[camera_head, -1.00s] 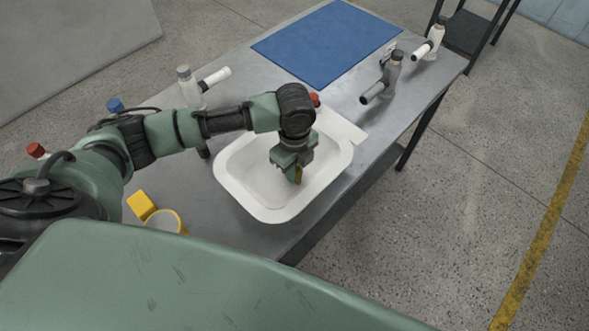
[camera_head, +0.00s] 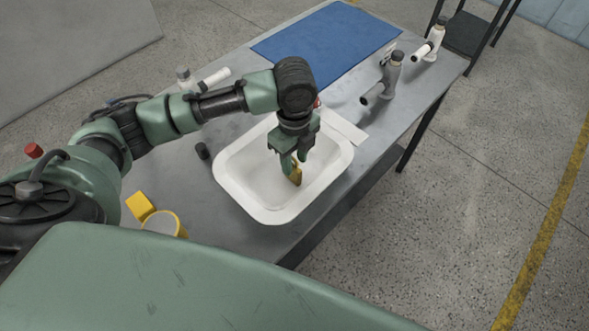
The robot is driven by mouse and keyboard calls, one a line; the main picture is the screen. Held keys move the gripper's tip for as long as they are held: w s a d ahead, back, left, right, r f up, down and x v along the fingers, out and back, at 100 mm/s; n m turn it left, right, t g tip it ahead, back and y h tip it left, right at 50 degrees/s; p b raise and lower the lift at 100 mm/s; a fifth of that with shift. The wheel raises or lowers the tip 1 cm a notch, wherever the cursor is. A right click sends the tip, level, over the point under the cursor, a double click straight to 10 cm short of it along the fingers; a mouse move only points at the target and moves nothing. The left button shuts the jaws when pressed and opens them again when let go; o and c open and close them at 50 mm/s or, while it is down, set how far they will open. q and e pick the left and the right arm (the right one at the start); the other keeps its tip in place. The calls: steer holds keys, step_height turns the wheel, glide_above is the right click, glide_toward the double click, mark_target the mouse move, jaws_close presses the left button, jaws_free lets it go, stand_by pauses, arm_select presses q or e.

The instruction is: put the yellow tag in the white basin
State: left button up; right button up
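The white basin (camera_head: 232,188) sits on the grey table in the head view. My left gripper (camera_head: 293,172) points down into it, over its inner right half. A small, thin, dark-yellow piece, seemingly the yellow tag (camera_head: 296,177), is at its fingertips, tilted, within the basin's outline. One green finger is just left of the tag. Whether the fingers grip it, and whether it touches the basin floor, I cannot tell. My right gripper is not in view.
A yellow block (camera_head: 140,206) and a yellow cup (camera_head: 163,224) stand left of the basin. A dark small cylinder (camera_head: 202,151) is near its left rim. A blue mat (camera_head: 325,42) lies behind; grey bottle-like fittings (camera_head: 392,75) stand at right.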

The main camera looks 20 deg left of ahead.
arm_select(q)
step_height(320, 180, up, 7)
steer(key=shift+f, duration=0.2)
steer(key=shift+d, duration=0.1)
stand_by(0.5)
